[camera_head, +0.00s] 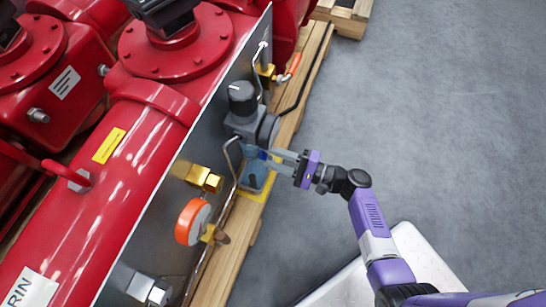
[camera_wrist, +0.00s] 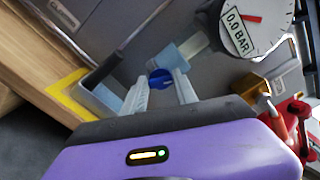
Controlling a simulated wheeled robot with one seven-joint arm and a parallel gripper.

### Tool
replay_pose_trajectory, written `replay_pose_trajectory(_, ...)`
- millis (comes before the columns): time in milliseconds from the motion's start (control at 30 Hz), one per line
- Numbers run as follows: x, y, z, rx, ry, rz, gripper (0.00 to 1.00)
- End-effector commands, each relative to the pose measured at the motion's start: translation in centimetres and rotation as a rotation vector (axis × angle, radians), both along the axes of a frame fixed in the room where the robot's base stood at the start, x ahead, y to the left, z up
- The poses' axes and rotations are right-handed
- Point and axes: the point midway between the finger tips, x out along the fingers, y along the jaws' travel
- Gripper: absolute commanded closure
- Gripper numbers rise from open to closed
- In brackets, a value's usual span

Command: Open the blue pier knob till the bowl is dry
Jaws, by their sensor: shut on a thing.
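The blue knob (camera_wrist: 158,77) sits between my two fingertips in the wrist view, at the lower end of a pale bluish piece (camera_wrist: 184,50) that looks like the bowl. In the head view, only a small patch of the blue knob (camera_head: 262,155) shows below the grey regulator (camera_head: 243,118). My gripper (camera_head: 277,157) reaches in from the right and is shut on the knob. It also shows in the wrist view (camera_wrist: 161,88), with a pale finger on each side of the knob. I cannot tell how much liquid is in the bowl.
A gauge (camera_wrist: 243,30) marked 0.0 BAR is beside the bowl. Pipes, brass fittings and an orange-red round part (camera_head: 193,222) line the grey panel. The floor (camera_head: 430,100) to the right is clear.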

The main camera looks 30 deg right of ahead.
Motion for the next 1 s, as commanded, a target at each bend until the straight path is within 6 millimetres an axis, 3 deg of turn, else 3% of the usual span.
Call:
replay_pose_trajectory(500, -0.14, -0.06, -0.3, -0.28, -0.199, -0.003, 1.0)
replay_pose_trajectory(1000, -0.16, -0.07, -0.35, -0.335, -0.239, -0.003, 1.0)
